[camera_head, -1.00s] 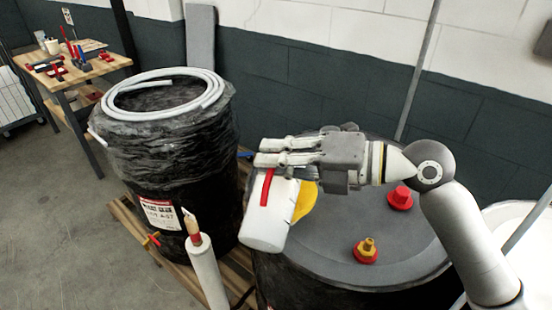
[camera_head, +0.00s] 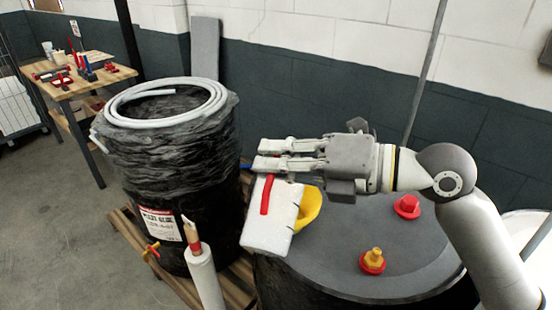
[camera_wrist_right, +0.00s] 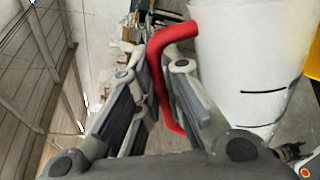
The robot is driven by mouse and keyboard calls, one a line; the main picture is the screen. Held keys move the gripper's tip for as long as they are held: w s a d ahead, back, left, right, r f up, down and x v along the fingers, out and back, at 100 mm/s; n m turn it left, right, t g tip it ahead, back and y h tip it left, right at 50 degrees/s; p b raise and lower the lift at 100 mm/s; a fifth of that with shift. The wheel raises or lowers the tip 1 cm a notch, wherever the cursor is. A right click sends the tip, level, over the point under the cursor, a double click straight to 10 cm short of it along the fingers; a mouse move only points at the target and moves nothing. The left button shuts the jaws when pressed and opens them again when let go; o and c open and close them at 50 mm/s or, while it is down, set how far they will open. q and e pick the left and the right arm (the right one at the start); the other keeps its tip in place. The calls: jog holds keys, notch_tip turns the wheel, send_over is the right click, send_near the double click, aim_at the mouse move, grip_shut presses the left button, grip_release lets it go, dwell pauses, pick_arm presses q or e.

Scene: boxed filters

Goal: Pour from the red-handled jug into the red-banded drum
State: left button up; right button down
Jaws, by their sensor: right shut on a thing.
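The red-handled jug (camera_head: 268,225) is white and hangs tilted at the left edge of the grey-topped drum (camera_head: 345,235). My right gripper (camera_head: 256,164) is shut on its red handle (camera_head: 266,193). In the right wrist view the red handle (camera_wrist_right: 160,75) runs between the fingers and the white jug body (camera_wrist_right: 245,70) is at right. A yellow funnel-like piece (camera_head: 309,208) shows beside the jug, partly hidden by it; whether they touch I cannot tell. I cannot make out a red band on the drum's visible side. No liquid shows. My left gripper is not in view.
A black wrapped drum (camera_head: 165,150) with a coiled grey hose (camera_head: 215,100) on top stands at left. The grey lid carries a red cap (camera_head: 407,206) and a yellow-and-red fitting (camera_head: 372,261). A white cylinder (camera_head: 207,280) stands in front. A workbench (camera_head: 85,85) is farther back.

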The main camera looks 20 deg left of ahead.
jog(key=shift+s+r+n+b, duration=0.1)
jog(key=shift+s+n+b, duration=0.45)
jog(key=shift+b, duration=0.65)
jog(key=shift+s+r+n+b, duration=0.15)
jog(key=shift+r+n+b, duration=0.1)
jog(key=shift+b, duration=0.15)
jog(key=shift+s+r, duration=0.1)
jog(key=shift+t, duration=0.3)
jog(key=shift+s+n+b, duration=0.35)
jog(key=shift+n+b, duration=0.35)
jog(key=shift+b, duration=0.55)
jog(key=shift+s+n+y+b, duration=0.15)
jog(key=shift+n+y+b, duration=0.15)
jog(key=shift+b, duration=0.1)
jog(key=shift+r, duration=0.1)
